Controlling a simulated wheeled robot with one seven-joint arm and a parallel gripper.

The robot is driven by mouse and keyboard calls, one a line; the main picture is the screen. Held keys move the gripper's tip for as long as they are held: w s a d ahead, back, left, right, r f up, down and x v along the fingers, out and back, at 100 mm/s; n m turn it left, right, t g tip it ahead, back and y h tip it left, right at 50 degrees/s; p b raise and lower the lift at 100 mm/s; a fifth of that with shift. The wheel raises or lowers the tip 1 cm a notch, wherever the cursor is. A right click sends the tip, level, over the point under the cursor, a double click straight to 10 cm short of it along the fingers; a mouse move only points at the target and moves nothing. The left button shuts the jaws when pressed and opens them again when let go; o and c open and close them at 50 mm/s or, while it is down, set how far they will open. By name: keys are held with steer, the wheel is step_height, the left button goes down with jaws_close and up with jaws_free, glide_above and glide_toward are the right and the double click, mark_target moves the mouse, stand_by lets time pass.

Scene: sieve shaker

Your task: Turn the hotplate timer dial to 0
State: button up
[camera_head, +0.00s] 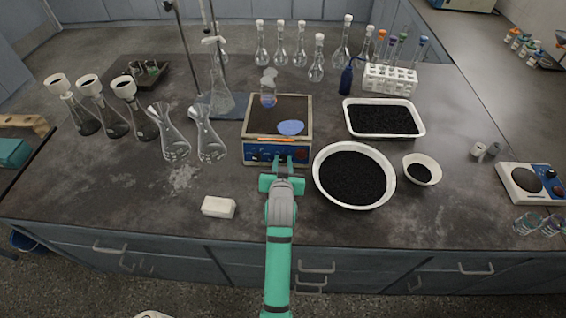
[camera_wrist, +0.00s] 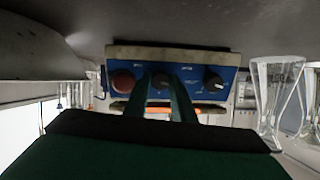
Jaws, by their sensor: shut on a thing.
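The hotplate (camera_head: 249,131) stands mid-table with a dark square top. Its blue front panel (camera_head: 258,154) faces me. In the wrist view, which looks upside down, the panel (camera_wrist: 190,80) carries a red knob (camera_wrist: 122,80) at the left, a middle dark dial (camera_wrist: 162,81) and a dark dial with a white mark (camera_wrist: 213,82) at the right. My gripper (camera_head: 284,161) reaches the panel from the front. In the wrist view my gripper (camera_wrist: 165,92) is shut on the middle dial, one finger on either side. Its pointer and the small labels cannot be read.
A white bowl of black grains (camera_head: 318,180) stands close at right. Glass flasks (camera_head: 210,147) stand at left, and a white block (camera_head: 218,207) lies front left. A second blue-panelled device (camera_head: 517,190) stands far right.

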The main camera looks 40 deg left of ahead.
steer(key=shift+n, duration=1.5)
steer(key=o, duration=1.1)
steer(key=shift+c, duration=0.2)
steer(key=v, duration=1.1)
steer(key=shift+w, duration=0.1)
